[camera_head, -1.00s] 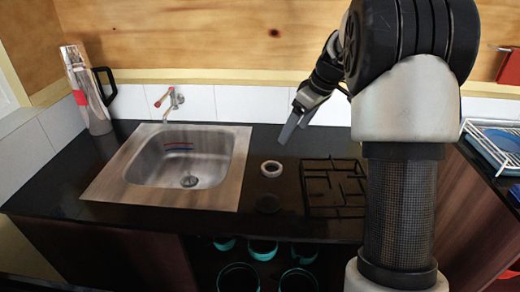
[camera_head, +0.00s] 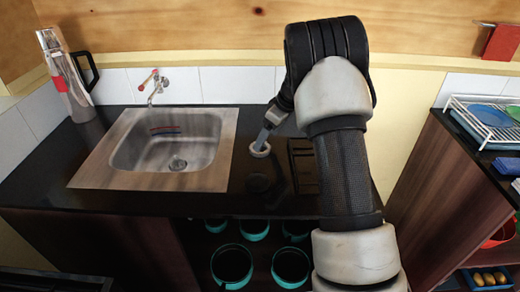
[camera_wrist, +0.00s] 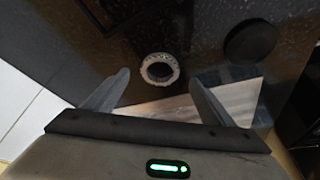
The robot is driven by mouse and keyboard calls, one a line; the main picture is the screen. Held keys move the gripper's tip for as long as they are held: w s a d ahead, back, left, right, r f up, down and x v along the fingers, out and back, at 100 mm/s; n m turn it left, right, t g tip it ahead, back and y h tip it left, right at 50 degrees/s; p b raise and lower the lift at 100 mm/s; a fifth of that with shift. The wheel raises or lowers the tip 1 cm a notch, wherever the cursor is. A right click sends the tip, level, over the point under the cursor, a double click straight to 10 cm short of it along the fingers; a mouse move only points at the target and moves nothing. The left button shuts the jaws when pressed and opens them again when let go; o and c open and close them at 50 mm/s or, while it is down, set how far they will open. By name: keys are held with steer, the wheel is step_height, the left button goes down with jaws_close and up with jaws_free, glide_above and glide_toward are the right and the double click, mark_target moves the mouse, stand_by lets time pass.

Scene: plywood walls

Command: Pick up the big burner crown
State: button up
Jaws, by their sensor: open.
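The burner crown is a pale metal ring (camera_head: 260,150) with a dark centre, lying on the black counter between the sink and the grate. It also shows in the wrist view (camera_wrist: 160,69), with a toothed rim. My gripper (camera_head: 264,138) is low over the counter at the ring. In the wrist view my gripper (camera_wrist: 160,79) is open and empty, with one finger on each side of the ring. The ring lies apart from both fingers, about level with their tips in the picture. The height gap cannot be told.
A black disc (camera_head: 260,183) lies in front of the ring and shows in the wrist view (camera_wrist: 250,42). The sink (camera_head: 165,150) is to the left. The black grate (camera_head: 303,165) is to the right, partly behind my arm. A tall flask (camera_head: 66,80) stands far left.

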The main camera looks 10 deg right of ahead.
mark_target(263, 152)
steer(key=x, duration=0.4)
steer(key=shift+w+f, duration=0.1)
steer(key=shift+f, duration=0.15)
steer(key=shift+a, duration=0.1)
steer(key=shift+c, duration=0.3)
steer(key=c, duration=1.1)
steer(key=shift+r, duration=0.1)
